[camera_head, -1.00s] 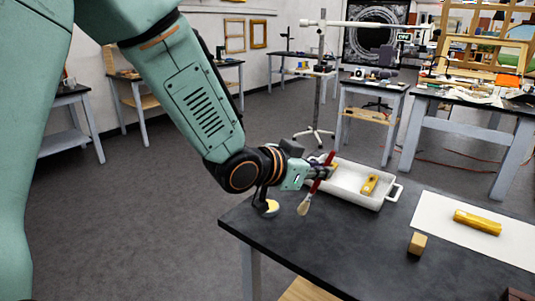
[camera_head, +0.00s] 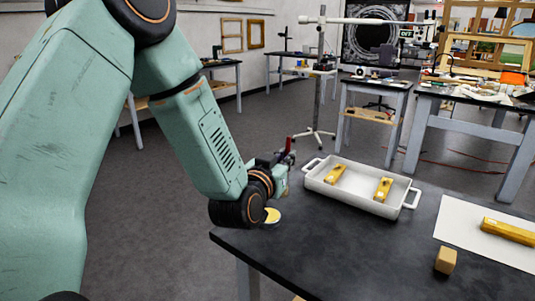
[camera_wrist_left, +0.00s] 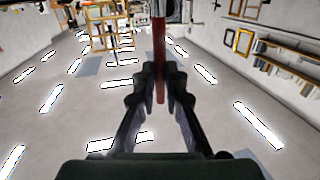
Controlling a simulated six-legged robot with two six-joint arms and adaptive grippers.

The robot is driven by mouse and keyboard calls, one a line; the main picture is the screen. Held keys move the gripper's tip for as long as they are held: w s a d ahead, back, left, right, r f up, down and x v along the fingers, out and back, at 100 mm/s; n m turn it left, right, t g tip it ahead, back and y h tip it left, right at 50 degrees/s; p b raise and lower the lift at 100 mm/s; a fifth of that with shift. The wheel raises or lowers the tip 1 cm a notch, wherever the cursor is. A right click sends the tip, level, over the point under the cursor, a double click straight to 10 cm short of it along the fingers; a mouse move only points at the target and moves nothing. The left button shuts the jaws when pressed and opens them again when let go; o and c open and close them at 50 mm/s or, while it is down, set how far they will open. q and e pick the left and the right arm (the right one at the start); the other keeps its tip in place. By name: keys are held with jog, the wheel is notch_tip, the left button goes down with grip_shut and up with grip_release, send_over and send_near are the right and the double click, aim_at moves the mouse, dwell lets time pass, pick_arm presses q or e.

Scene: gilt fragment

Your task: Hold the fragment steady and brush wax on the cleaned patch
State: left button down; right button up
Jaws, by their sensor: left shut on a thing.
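My left gripper (camera_head: 284,164) is shut on a red-handled brush (camera_head: 290,146), above the table's left edge, left of the white tray. The handle stands roughly upright; the bristles are hidden. In the left wrist view the red handle (camera_wrist_left: 159,65) sits between the two dark fingers (camera_wrist_left: 160,86). A gilt fragment (camera_head: 508,231) lies on a white sheet (camera_head: 462,232) at the right, far from this gripper. A round yellow patch, perhaps wax (camera_head: 272,215), shows beside my left wrist, partly hidden. I cannot make out a cleaned patch. My right gripper is out of view.
The white tray (camera_head: 347,197) holds two gilt pieces (camera_head: 335,174) (camera_head: 383,189). A small tan block (camera_head: 445,260) stands near the sheet. The dark tabletop (camera_head: 335,245) is bare in front of the tray. Other worktables and a stand are behind.

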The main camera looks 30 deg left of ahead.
pick_arm(q)
jog(key=s+a+f+n+y+b, duration=0.1)
jog(key=a+f+n+y+b, duration=0.1)
jog(key=a+f+b, duration=0.2)
notch_tip(320, 180, down, 2)
jog(key=shift+s+f+y+b, duration=0.15)
jog(key=shift+s+y+b, duration=0.25)
jog(key=shift+b, duration=0.3)
jog(key=shift+w+d, duration=0.1)
jog(key=shift+d, duration=0.1)
jog(key=shift+a, duration=0.15)
jog(key=shift+f, duration=0.1)
dwell(0.4)
jog(key=shift+f+b, duration=0.4)
jog(key=shift+f, duration=0.1)
dwell(0.8)
